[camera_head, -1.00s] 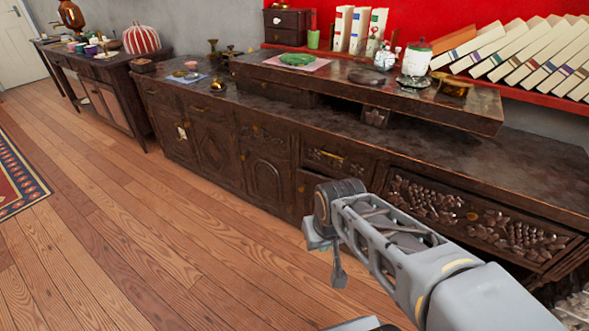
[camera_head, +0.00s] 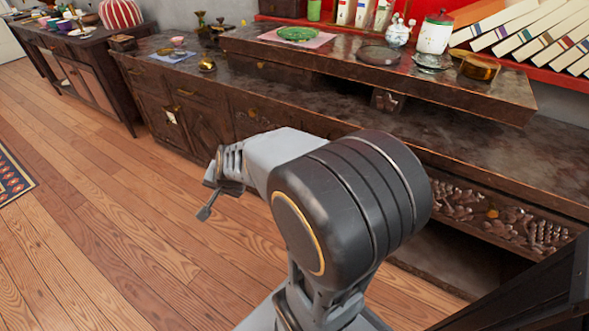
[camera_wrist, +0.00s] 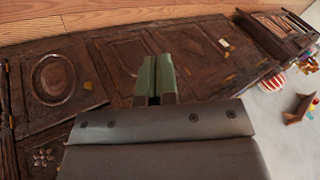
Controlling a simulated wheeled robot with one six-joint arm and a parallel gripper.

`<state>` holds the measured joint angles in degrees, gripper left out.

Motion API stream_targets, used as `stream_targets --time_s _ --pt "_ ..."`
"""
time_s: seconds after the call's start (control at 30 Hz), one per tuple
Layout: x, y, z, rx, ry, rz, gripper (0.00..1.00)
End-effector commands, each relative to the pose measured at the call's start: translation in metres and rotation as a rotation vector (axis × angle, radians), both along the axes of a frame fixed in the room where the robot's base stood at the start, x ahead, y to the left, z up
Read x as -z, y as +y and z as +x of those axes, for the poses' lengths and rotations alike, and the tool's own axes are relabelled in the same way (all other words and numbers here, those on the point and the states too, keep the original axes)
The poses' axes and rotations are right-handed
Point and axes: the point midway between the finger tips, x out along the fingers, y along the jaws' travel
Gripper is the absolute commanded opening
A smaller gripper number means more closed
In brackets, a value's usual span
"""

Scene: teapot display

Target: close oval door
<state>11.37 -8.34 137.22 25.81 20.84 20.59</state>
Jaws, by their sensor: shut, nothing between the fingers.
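The oval door (camera_wrist: 55,79), dark carved wood with a raised oval panel, is at the left of the wrist view. The cabinet appears upside down there. I cannot tell whether the door is flush or ajar. In the head view my arm covers most of the place where it sits. My gripper (camera_wrist: 155,80) is shut and empty, its two greenish fingers together, to the right of the oval door in the wrist view. In the head view my gripper (camera_head: 210,192) is in front of the cabinet's left part, above the floor. I see no contact with the door.
The long dark cabinet (camera_head: 185,80) carries dishes, a green plate (camera_head: 298,33) and jars. A dark recess (camera_head: 425,262) lies below the carved drawer front (camera_head: 500,213). A dark panel (camera_head: 545,290) fills the lower right corner. Wooden floor (camera_head: 100,240) is open at left.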

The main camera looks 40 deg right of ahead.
Motion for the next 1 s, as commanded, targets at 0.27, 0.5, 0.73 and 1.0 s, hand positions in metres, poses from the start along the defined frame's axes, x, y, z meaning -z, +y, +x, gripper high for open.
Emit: stream_targets --time_s 0.27,0.5,0.73,1.0 --pt "0.083 -0.159 0.039 1.084 -0.258 0.225 0.00" --pt "0.127 -0.235 0.000 1.601 -0.405 0.208 0.00" --pt "0.154 -0.264 -0.007 1.705 -0.438 0.192 0.00" --pt "0.189 -0.299 0.006 1.703 -0.437 0.192 0.00"
